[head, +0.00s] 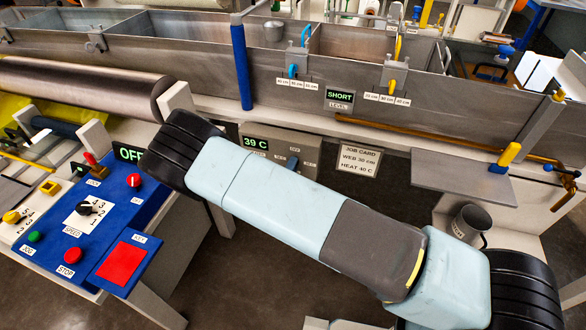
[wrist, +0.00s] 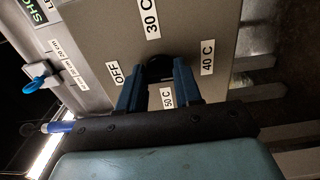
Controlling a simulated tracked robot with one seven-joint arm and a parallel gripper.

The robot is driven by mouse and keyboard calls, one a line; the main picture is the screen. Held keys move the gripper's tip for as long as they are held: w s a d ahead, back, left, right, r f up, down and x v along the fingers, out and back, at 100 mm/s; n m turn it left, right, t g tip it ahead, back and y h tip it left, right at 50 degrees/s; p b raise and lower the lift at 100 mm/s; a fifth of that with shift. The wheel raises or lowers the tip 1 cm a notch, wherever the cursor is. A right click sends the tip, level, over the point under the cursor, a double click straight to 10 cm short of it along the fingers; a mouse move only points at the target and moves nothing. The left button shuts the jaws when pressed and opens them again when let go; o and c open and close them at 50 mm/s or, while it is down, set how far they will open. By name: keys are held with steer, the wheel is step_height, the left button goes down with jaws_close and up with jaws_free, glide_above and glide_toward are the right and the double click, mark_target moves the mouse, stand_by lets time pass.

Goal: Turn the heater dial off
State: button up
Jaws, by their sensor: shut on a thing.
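The heater dial (wrist: 158,64) is a dark knob on a grey panel (wrist: 195,35), between the labels OFF, 30 C, 40 C and 50 C in the wrist view. My gripper (wrist: 160,76) is shut on the dial, one blue finger on each side. The fingers hide much of the knob, so I cannot tell where it points. In the head view the heater box (head: 306,147) stands under the steel bath, and its green display (head: 256,143) reads 39 C.
A job card (head: 358,161) reading WEB 30 cm, HEAT 40 C hangs right of the heater box. A SHORT level display (head: 340,97) sits above. A blue control panel (head: 95,215) stands at left. A grey shelf (head: 463,176) juts out at right.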

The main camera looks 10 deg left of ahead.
steer(key=shift+f, duration=0.1)
steer(key=shift+n, duration=1.3)
steer(key=n, duration=0.6)
steer(key=shift+s+a, duration=0.1)
steer(key=n, duration=0.4)
steer(key=shift+f+n, duration=0.1)
steer(key=shift+n, duration=11.5)
